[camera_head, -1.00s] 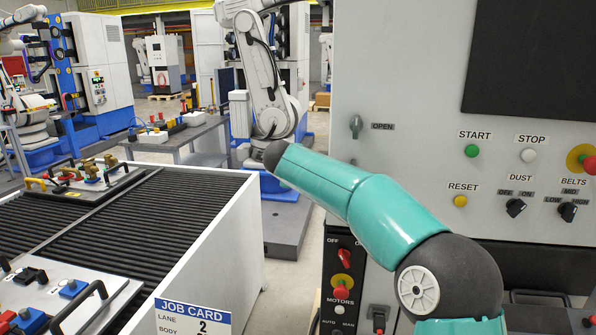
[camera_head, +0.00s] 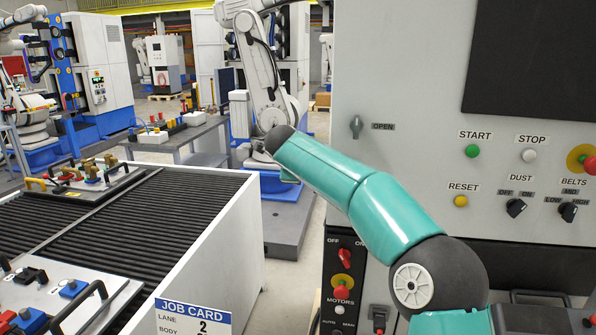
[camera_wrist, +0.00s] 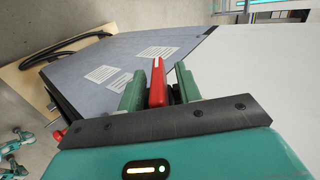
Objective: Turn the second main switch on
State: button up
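In the wrist view, the two green fingers of my gripper (camera_wrist: 160,82) stand apart, one on each side of a red lever-like piece (camera_wrist: 158,80). A gap shows between the red piece and the right finger; contact on the left side is unclear. The base of the red piece is hidden by my gripper. In the head view my gripper is out of sight, past the end of my teal arm. A red rotary switch (camera_head: 344,258) marked OFF and ON sits on the black panel at lower centre. I cannot tell which switch is the second main switch.
The grey control cabinet (camera_head: 400,90) stands on the right. The roller conveyor (camera_head: 215,225) is on the left with fixture trays on it. The wrist view shows a dark grey plate (camera_wrist: 100,48) with white labels, a wooden edge and a black cable.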

jog(key=v, duration=1.3)
jog(key=shift+s+r, duration=0.2)
jog(key=shift+s, duration=0.15)
